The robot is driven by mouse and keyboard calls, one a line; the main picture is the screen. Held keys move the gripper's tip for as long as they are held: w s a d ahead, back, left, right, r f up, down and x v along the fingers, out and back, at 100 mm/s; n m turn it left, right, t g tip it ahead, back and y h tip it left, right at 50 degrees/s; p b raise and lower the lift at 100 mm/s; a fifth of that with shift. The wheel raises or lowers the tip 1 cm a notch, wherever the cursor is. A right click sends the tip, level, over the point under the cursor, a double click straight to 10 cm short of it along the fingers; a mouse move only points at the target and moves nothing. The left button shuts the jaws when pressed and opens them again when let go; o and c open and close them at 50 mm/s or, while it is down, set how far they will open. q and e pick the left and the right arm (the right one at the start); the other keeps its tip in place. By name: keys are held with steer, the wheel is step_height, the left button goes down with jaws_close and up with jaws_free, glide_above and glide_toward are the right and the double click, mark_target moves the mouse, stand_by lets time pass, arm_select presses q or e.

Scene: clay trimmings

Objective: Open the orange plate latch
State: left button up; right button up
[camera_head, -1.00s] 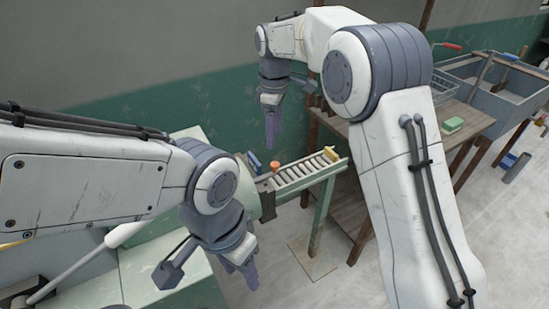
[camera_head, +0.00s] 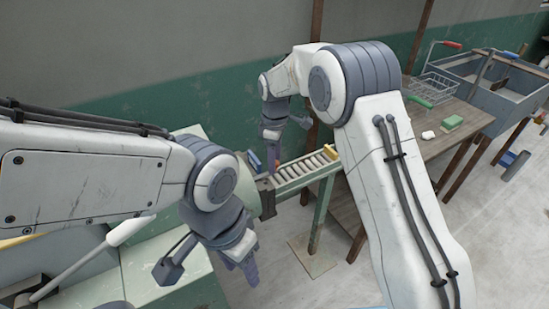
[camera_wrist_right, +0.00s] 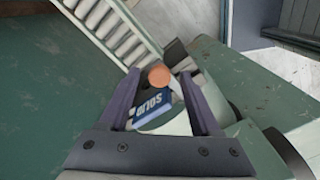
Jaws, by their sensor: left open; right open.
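The orange latch knob (camera_wrist_right: 158,75) is a small round-topped piece beside a blue block with white lettering (camera_wrist_right: 150,103). In the right wrist view it lies between the fingertips of my open right gripper (camera_wrist_right: 158,82); I cannot tell whether they touch it. In the head view my right gripper (camera_head: 271,160) points down over the near end of the roller conveyor and mostly covers the knob. The blue block (camera_head: 254,161) shows just left of it. My left gripper (camera_head: 241,258) is open and empty, low in front of the pale green machine, away from the latch.
A roller conveyor (camera_head: 305,168) runs right from the latch, with a yellow piece (camera_head: 331,152) at its far end. A green wall is close behind the conveyor.

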jaws_close()
stand_by(1.4)
